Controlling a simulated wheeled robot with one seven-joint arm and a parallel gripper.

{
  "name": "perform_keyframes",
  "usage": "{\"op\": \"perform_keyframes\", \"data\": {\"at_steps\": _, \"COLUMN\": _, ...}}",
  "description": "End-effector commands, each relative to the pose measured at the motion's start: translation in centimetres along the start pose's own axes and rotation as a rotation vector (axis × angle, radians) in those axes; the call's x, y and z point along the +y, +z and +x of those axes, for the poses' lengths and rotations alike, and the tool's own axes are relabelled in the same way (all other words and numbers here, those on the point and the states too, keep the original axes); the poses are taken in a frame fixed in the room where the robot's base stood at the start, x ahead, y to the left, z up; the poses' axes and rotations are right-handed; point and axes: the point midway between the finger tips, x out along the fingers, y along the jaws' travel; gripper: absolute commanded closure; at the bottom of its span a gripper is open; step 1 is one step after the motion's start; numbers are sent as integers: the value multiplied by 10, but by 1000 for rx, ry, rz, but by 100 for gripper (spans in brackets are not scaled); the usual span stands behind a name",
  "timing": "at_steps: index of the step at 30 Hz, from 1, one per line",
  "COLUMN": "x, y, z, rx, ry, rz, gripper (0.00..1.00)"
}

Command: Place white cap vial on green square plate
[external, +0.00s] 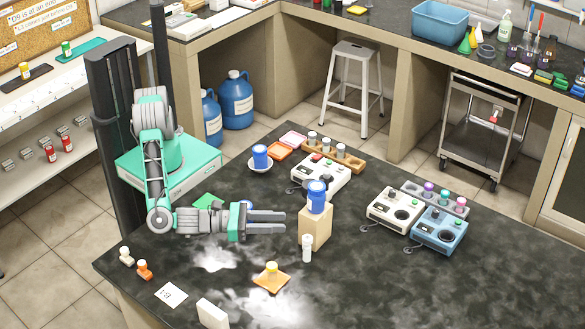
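A small white vial with a white cap (307,247) stands upright on the dark bench, just in front of a light wooden block (315,229). The green square plate (204,201) lies flat on the bench behind my forearm, which hides part of it. My gripper (281,222) points right, left of the wooden block and above the bench. Its two fingers are apart with nothing seen between them. It is to the upper left of the vial and not touching it.
A blue jar (317,197) stands on the wooden block, close to my fingertips. A yellow-capped vial sits on an orange plate (270,281) in front. Small bottles (144,270) stand front left. Devices (438,230) stand at right. The bench's front right is clear.

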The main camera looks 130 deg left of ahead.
Motion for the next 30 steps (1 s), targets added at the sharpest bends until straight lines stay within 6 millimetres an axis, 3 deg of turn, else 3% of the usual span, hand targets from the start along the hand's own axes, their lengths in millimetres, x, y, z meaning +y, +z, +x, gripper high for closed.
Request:
{"op": "perform_keyframes", "data": {"at_steps": 1, "x": 4, "y": 39, "z": 9, "rx": 7, "ry": 12, "rz": -5, "gripper": 68}}
{"op": "perform_keyframes", "data": {"at_steps": 5, "x": 1, "y": 55, "z": 25, "rx": 77, "ry": 8, "rz": -26, "gripper": 68}}
{"op": "perform_keyframes", "data": {"at_steps": 6, "x": -5, "y": 50, "z": 28, "rx": 125, "ry": -5, "rz": -31, "gripper": 68}}
{"op": "perform_keyframes", "data": {"at_steps": 9, "x": -24, "y": 6, "z": 20, "rx": 243, "ry": -52, "rz": -23, "gripper": 68}}
{"op": "perform_keyframes", "data": {"at_steps": 12, "x": -28, "y": -11, "z": 18, "rx": 302, "ry": -62, "rz": 1, "gripper": 68}}
{"op": "perform_keyframes", "data": {"at_steps": 25, "x": -28, "y": -31, "z": 82, "rx": 300, "ry": -57, "rz": 10, "gripper": 68}}
{"op": "perform_keyframes", "data": {"at_steps": 30, "x": -30, "y": -34, "z": 90, "rx": 300, "ry": -61, "rz": 10, "gripper": 68}}
